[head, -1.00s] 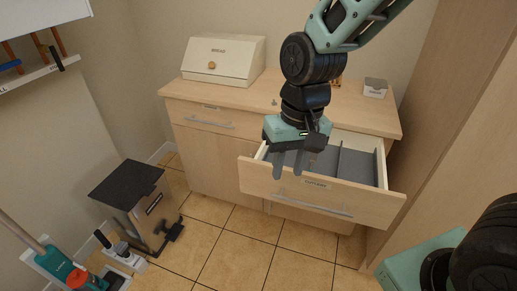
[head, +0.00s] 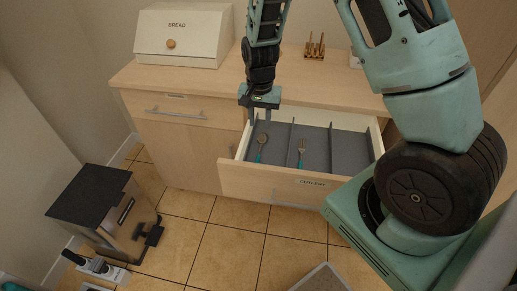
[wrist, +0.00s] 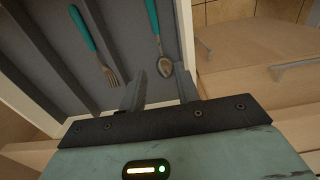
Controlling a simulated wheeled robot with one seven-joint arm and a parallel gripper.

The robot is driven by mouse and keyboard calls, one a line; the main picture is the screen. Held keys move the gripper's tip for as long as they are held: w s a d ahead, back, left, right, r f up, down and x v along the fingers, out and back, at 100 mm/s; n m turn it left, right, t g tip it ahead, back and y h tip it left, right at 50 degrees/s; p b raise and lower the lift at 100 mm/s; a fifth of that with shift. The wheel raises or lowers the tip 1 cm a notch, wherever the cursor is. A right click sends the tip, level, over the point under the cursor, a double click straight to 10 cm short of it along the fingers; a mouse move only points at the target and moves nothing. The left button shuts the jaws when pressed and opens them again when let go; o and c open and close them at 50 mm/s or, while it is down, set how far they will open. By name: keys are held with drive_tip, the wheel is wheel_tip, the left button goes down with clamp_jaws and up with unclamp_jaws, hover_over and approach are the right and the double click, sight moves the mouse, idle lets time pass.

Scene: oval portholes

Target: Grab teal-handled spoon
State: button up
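The teal-handled spoon (head: 261,149) lies in the left compartment of the open cutlery drawer (head: 290,186), its metal bowl toward the back. In the wrist view the spoon (wrist: 158,40) has its bowl just beyond the gap between my fingertips. My gripper (head: 263,116) is open and empty above the back left part of the drawer. The wrist view shows its two fingers (wrist: 160,88) apart, with nothing between them. A teal-handled fork (head: 301,153) lies in the compartment to the right of the spoon; it also shows in the wrist view (wrist: 92,42).
Grey dividers split the drawer, and its right part looks empty. A bread box (head: 183,35) and a small wooden rack (head: 315,47) stand on the counter (head: 200,82). A dark-topped bin (head: 105,205) stands on the tiled floor at left.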

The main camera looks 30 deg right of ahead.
hover_over(260, 148)
wheel_tip(260, 148, down, 6)
drive_tip(key=shift+s+a+f, duration=0.1)
drive_tip(key=shift+a, duration=0.05)
drive_tip(key=shift+d+f, duration=0.2)
drive_tip(key=shift+f, duration=2.45)
clamp_jaws()
